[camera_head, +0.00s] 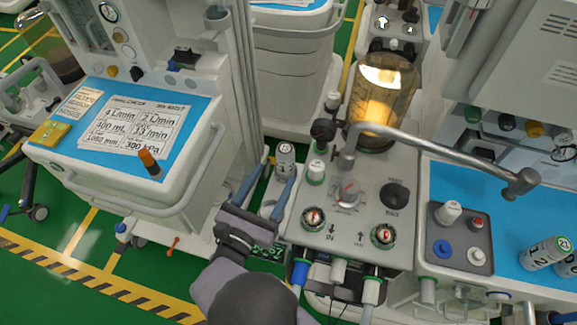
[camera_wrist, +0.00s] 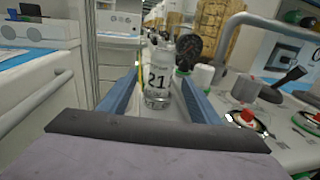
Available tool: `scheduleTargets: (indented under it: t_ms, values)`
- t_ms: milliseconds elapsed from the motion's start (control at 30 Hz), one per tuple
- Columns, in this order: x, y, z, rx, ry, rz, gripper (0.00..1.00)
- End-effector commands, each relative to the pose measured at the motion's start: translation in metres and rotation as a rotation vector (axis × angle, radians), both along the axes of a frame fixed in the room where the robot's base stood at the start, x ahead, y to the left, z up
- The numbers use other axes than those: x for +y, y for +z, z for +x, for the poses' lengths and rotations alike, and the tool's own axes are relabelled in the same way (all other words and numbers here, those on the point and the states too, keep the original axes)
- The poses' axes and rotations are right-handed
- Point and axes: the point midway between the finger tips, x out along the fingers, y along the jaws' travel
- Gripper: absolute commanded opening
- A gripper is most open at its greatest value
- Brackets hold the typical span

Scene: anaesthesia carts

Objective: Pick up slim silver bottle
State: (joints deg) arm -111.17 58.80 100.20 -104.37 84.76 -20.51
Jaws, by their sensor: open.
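A slim silver bottle (camera_head: 285,158) with a white label stands upright on a narrow pale surface between the two carts. In the wrist view the bottle (camera_wrist: 158,80) shows the number 21 and sits between the blue fingers. My gripper (camera_head: 277,174) is open, with one finger to each side of the bottle. I see a gap on the left side in the wrist view; on the right the finger looks close, and I cannot tell if it touches. The bottle's lower part is partly hidden in the head view.
The right cart's grey panel (camera_head: 335,238) with gauges and knobs is close beside my gripper. A glass canister (camera_head: 381,105) and a metal arm (camera_head: 440,150) rise behind. The left cart (camera_head: 55,160) has a blue top with a checklist.

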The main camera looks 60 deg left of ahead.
Motion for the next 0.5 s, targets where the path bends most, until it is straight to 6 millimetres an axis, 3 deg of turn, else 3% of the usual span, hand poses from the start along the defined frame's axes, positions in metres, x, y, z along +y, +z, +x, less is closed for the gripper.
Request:
scheduleTargets:
  t_ms: [500]
  values:
    - [0.013, 0.0, 0.018, 0.006, -0.003, 0.003, 0.57]
